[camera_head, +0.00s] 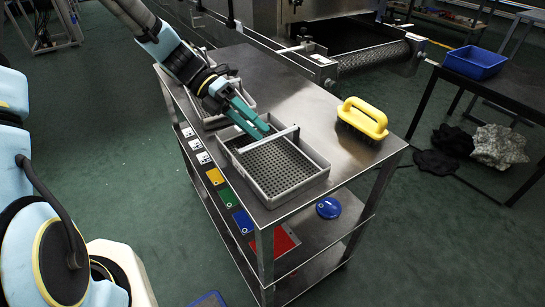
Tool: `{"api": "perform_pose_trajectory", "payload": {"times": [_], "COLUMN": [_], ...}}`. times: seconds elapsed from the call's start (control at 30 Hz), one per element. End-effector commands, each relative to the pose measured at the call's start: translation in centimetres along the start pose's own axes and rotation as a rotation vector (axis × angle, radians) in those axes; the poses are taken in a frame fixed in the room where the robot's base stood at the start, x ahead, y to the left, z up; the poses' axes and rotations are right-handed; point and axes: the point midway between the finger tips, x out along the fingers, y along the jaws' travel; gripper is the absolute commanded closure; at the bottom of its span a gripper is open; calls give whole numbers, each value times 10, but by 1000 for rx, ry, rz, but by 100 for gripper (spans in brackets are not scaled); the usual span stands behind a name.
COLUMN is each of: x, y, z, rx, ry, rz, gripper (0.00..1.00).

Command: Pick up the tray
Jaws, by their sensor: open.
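A grey tray (307,184) with a perforated floor sits on the steel top of a cart (322,111). It has low walls and a raised bar (286,131) across its far end. My gripper (262,131) has teal fingers and is open, reaching down from the upper left. A second grey tray (247,101) lies behind, partly hidden by my arm.
A yellow-handled brush (363,117) stands on the cart top right of the tray. Lower shelves hold a blue disc (328,208) and a red sheet (280,241). A conveyor (372,55) runs behind. A blue bin (474,62) is on a dark table at right.

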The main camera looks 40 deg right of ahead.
Motion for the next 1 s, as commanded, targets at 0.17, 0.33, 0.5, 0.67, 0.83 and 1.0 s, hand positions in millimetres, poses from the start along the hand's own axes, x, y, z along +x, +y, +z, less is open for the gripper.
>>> {"api": "perform_pose_trajectory", "payload": {"times": [0.17,0.33,0.5,0.67,0.83,1.0], "x": [19,33,59,72,73,73], "y": [0,-2,-4,-3,-3,-3], "z": [0,-2,-2,-2,-2,-2], "rx": [1,1,1,3,3,3], "ry": [2,3,3,0,0,0], "rz": [0,-1,-2,1,2,2], "gripper": [50,50,50,50,50,63]}}
